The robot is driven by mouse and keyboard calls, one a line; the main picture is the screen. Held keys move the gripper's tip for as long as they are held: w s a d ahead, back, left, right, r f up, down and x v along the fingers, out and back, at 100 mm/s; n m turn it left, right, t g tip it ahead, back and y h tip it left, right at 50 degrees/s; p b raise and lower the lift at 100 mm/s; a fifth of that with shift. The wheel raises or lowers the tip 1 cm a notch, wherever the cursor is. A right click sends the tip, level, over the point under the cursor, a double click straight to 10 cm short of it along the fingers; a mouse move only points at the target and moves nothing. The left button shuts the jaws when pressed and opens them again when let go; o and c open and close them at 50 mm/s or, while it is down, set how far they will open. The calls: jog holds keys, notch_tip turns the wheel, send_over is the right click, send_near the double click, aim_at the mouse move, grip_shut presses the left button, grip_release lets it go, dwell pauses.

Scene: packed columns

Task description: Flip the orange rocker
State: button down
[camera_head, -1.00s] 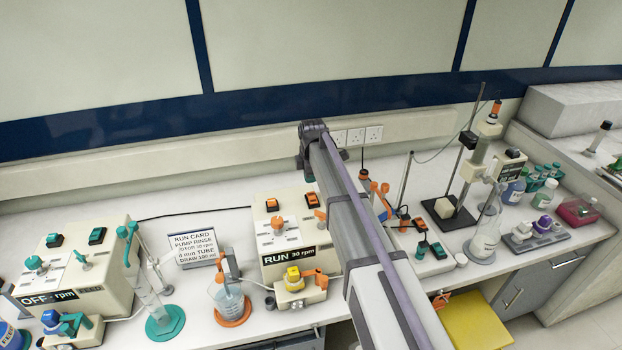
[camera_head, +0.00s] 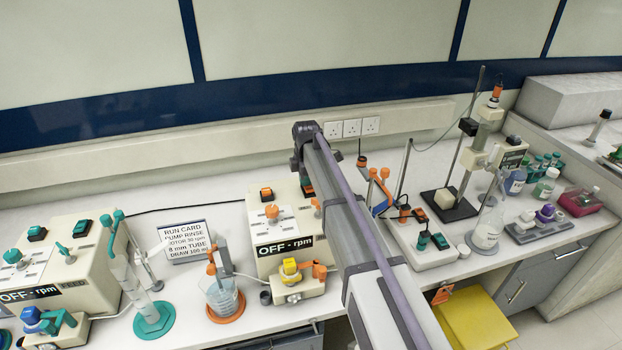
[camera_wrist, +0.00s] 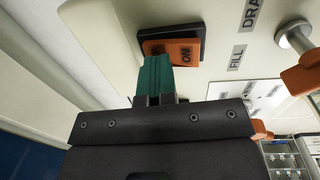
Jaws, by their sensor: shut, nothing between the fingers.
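In the wrist view an orange rocker (camera_wrist: 184,50) in a dark frame sits on a cream panel, with "ON" lettering upside down. My gripper (camera_wrist: 154,64), with teal fingers shut and empty, is right at the rocker's near edge and covers part of it. In the head view the pump box (camera_head: 300,225) with orange fittings has an orange rocker (camera_head: 266,194) at its back left and another one (camera_head: 308,191) partly behind my arm. The pump's display (camera_head: 284,246) reads "OFF - rpm".
An orange-tipped FILL/DRAW lever (camera_wrist: 300,75) stands close to the rocker. A run card (camera_head: 183,240), a beaker (camera_head: 222,297) and a teal-fitted pump (camera_head: 65,265) are to the left.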

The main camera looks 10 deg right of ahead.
aim_at(309, 189)
jog(key=shift+s+d, duration=0.1)
jog(key=shift+s, duration=0.05)
jog(key=shift+s+d+r, duration=0.1)
jog(key=shift+s+r, duration=0.1)
jog(key=shift+s, duration=0.4)
notch_tip(309, 189, up, 14)
jog(key=s+p, duration=0.1)
jog(key=p, duration=1.3)
jog(key=shift+s, duration=0.3)
jog(key=shift+d+f, duration=0.1)
